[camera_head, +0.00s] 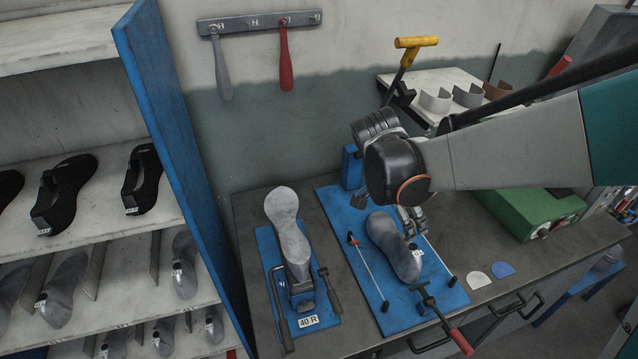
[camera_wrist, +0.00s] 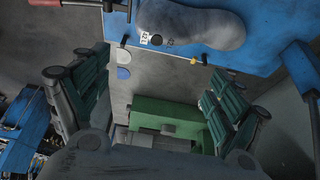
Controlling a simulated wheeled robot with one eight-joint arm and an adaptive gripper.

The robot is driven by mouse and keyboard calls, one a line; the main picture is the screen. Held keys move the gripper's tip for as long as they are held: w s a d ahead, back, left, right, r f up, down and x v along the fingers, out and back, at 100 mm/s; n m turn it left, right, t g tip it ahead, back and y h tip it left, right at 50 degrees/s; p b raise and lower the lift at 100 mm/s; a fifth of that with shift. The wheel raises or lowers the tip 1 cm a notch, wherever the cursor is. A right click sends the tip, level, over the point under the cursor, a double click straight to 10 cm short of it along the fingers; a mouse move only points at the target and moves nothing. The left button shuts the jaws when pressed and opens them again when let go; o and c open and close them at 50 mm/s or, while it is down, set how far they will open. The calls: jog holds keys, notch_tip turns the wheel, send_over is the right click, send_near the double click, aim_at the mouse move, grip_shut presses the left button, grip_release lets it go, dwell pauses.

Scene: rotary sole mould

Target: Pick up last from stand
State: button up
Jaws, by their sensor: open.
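A grey sole-shaped last (camera_head: 393,247) lies on the right blue plate (camera_head: 444,262) on the bench; part of it is behind my gripper. It also shows in the wrist view as a grey last (camera_wrist: 190,24) at the top, with a small white label. A second grey last (camera_head: 289,238) rests on the left blue stand, marked 40 R (camera_head: 309,321). My gripper (camera_head: 386,208) is above the far end of the right last, fingers apart. In the wrist view its open fingers (camera_wrist: 155,95) have nothing between them; the last is beyond them. Contact cannot be told.
A clamp with a red handle (camera_head: 458,337) sits at the front of the right plate. A green box (camera_head: 532,213) stands to the right. A blue-sided shelf (camera_head: 165,130) with shoes and lasts is at left. Red and grey tools hang on the wall.

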aim_at(412, 246)
jog(key=b+x, duration=0.8)
jog(key=x, duration=0.5)
jog(key=shift+d+f+b, duration=0.1)
jog(key=shift+f+b, duration=0.25)
jog(key=shift+s+r, duration=0.15)
jog(key=shift+r, duration=0.05)
grip_shut()
